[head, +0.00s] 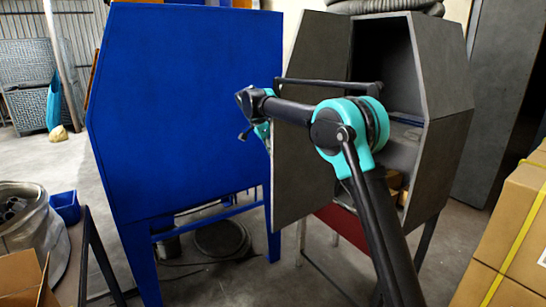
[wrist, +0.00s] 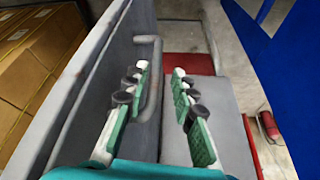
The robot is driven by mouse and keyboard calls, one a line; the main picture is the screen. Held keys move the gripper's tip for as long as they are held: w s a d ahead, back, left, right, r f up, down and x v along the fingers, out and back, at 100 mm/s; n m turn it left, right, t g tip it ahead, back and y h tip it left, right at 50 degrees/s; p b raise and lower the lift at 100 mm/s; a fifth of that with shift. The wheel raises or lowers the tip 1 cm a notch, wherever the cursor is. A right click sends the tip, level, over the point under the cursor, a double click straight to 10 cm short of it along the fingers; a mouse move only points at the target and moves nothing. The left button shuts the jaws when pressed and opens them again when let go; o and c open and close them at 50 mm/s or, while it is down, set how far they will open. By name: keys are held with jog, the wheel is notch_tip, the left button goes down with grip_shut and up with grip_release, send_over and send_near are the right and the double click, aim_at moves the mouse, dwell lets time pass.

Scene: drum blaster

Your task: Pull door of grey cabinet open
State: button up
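The grey cabinet (head: 445,65) stands right of centre in the head view. Its grey door (head: 298,185) stands swung out, and the dark interior shows behind it. The left finger overlaps the handle in the wrist view; contact cannot be told. In the head view my gripper (head: 256,128) is partly hidden at the door's left edge.
A large blue cabinet (head: 185,100) stands close on the left of the door. Cardboard boxes (head: 510,235) are stacked at the right. A metal drum (head: 25,225) and a blue bin (head: 65,207) are at the far left. Some floor (head: 450,255) is bare before the boxes.

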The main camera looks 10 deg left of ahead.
dwell(0.4)
jog(key=v, duration=1.2)
jog(key=shift+d, duration=0.1)
jog(key=shift+c, duration=0.5)
